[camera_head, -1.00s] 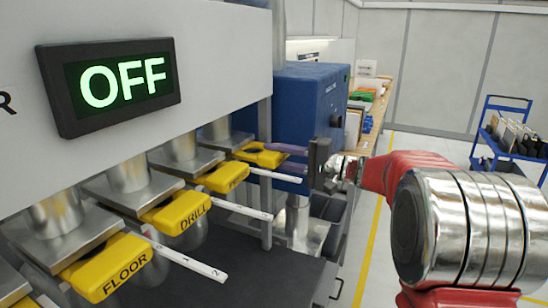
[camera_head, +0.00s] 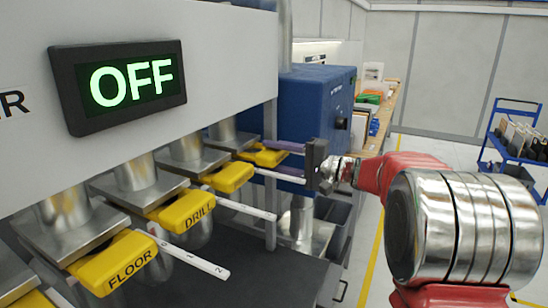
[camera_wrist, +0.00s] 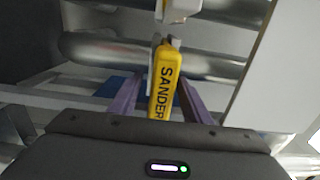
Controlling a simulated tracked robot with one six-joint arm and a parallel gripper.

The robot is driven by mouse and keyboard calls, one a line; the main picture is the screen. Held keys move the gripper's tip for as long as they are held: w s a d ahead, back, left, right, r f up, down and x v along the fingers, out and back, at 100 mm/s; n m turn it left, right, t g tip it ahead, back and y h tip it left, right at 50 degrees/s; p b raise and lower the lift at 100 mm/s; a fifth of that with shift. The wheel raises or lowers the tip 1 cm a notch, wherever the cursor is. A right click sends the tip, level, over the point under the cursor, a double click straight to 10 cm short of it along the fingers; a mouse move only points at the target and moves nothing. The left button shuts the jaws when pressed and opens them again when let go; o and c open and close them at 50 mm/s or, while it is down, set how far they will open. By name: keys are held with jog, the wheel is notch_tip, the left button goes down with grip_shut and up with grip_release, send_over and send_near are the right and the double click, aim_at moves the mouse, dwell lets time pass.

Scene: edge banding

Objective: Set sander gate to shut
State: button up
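The sander gate (camera_wrist: 164,85) is a yellow block marked SANDER, in the middle of the wrist view. In the head view it is the farthest yellow gate (camera_head: 262,156) in the row, under a metal duct, its label not readable there. My gripper (camera_wrist: 158,84) has its purple fingers on either side of the yellow block. A gap shows on the left; contact on the right cannot be told. In the head view my gripper (camera_head: 277,159) reaches the gate from the right, fingers apart. How far the gate is slid is unclear.
The floor gate (camera_head: 113,264), the drill gate (camera_head: 183,211) and another yellow gate (camera_head: 226,177) stand nearer in the row, with white numbered strips sticking out. A display (camera_head: 120,85) reads OFF. A blue machine (camera_head: 315,105) stands behind my gripper. The aisle at right is clear.

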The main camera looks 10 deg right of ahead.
jog(key=v, duration=1.3)
jog(key=shift+s+d, duration=0.25)
jog(key=shift+d, duration=0.05)
jog(key=s+a+f+g+h, duration=0.3)
jog(key=s+f+g+h, duration=0.1)
jog(key=s+f, duration=0.35)
jog(key=s+a+f+g+h, duration=0.35)
jog(key=s+f, duration=0.25)
jog(key=f, duration=0.3)
jog(key=s+a+n+h, duration=0.3)
jog(key=s+n, duration=0.1)
jog(key=s, duration=0.4)
jog(key=s+a+r+n+t+h, duration=0.1)
jog(key=s+a+n+h, duration=0.2)
jog(key=s, duration=0.5)
jog(key=shift+n, duration=0.6)
